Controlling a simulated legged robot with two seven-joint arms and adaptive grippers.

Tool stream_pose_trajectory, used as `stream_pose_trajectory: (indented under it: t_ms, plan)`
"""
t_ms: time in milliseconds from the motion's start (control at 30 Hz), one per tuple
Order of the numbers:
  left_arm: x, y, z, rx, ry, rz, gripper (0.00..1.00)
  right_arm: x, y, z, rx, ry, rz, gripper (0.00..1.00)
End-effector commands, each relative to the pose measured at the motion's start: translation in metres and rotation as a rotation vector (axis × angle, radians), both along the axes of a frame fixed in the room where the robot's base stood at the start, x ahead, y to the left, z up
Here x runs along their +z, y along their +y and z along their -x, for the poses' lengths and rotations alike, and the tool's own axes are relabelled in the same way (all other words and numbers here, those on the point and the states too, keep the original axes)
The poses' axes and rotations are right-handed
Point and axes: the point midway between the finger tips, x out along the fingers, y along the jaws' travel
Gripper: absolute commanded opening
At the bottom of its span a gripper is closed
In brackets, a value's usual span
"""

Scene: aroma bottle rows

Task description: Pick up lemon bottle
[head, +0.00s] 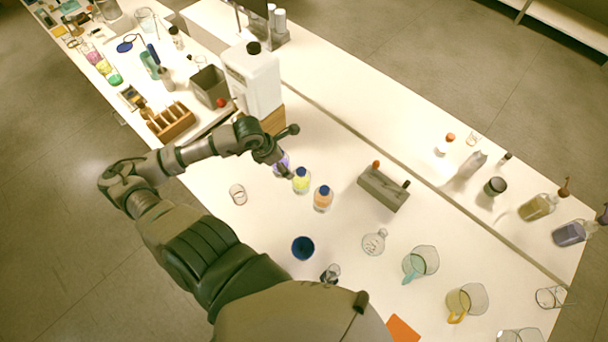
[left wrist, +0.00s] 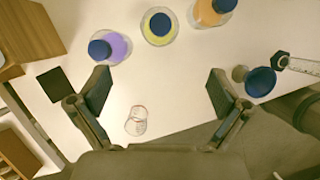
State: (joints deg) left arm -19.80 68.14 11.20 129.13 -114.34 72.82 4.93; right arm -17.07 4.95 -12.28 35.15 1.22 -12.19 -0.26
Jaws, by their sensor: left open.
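The lemon bottle, with yellow liquid and a blue cap (head: 301,181), stands upright on the white table between a purple bottle (head: 282,165) and an orange bottle (head: 322,199). In the left wrist view the yellow bottle (left wrist: 158,28) is at the top centre, beyond the fingertips, with the purple bottle (left wrist: 117,47) to its left and the orange bottle (left wrist: 208,12) to its right. My left gripper (left wrist: 160,88) is open and empty, its fingers apart and touching no bottle. In the head view it is over the purple end of the row, partly hiding that bottle.
A small glass beaker (head: 238,194) stands left of the row. A dark blue cup (head: 303,248) is in front. A grey block holder (head: 384,188) is to the right. A large white jug (head: 252,82) stands behind my left arm. Bare table lies around the row's front.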

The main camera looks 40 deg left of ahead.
Motion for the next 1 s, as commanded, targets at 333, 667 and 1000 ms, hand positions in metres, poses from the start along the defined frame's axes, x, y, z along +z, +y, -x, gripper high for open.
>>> stream_pose_trajectory:
  t_ms: [333,667,1000]
  plan:
    - [-0.072,-0.012,-0.029,0.002,-0.001,0.007,1.00,0.001,0.001,-0.001,0.001,0.000,0.003,0.40]
    - [-0.102,-0.017,-0.042,0.000,-0.001,0.005,1.00,0.004,0.002,-0.002,-0.001,0.000,0.004,0.40]
    - [-0.139,-0.027,-0.064,0.001,-0.001,0.001,1.00,0.009,0.005,-0.002,-0.002,-0.001,0.000,0.40]
